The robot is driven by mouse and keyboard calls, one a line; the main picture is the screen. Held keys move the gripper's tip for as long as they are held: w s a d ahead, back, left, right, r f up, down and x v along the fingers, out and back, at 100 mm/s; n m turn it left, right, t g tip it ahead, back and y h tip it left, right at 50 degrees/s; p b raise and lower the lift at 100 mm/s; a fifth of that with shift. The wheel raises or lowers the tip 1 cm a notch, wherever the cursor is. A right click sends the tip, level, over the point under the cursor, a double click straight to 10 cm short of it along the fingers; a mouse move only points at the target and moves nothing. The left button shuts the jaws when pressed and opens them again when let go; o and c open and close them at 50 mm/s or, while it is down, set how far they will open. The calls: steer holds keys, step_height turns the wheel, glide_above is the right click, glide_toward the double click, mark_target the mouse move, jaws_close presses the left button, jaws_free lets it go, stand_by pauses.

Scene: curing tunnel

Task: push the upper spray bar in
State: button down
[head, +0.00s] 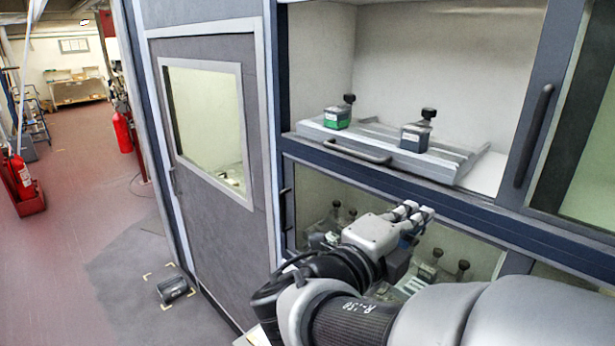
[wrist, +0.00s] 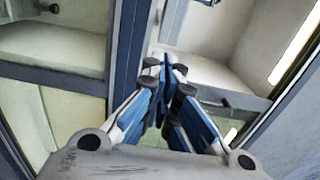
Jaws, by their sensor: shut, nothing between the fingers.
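The upper spray bar (head: 440,158) is a flat grey grooved piece in the open upper compartment. It lies at the front, with a bow handle (head: 357,153) along its front edge. A green-marked block (head: 337,118) and a grey block (head: 415,137), each with a black knob, stand on it. My gripper (head: 425,211) is in front of the cabinet, below the upper bar and apart from its handle. In the wrist view its blue fingers (wrist: 168,78) are together with nothing between them. I cannot tell the upper bar clearly in the wrist view.
A lower compartment (head: 455,245) holds another bar with several knobbed blocks, partly hidden by my arm. A sliding door with a dark handle (head: 534,135) stands at the right of the upper opening. A dark object (head: 173,288) lies on the floor at left.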

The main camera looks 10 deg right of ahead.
glide_toward(460, 175)
steer(key=w+d, duration=0.1)
steer(key=w+d+f, duration=0.1)
steer(key=shift+w+d, duration=0.15)
steer(key=shift+d, duration=0.15)
steer(key=shift+d, duration=0.1)
steer(key=p+x, duration=0.1)
steer(key=x, duration=0.8)
steer(key=shift+r, duration=0.15)
steer(key=shift+a, duration=0.25)
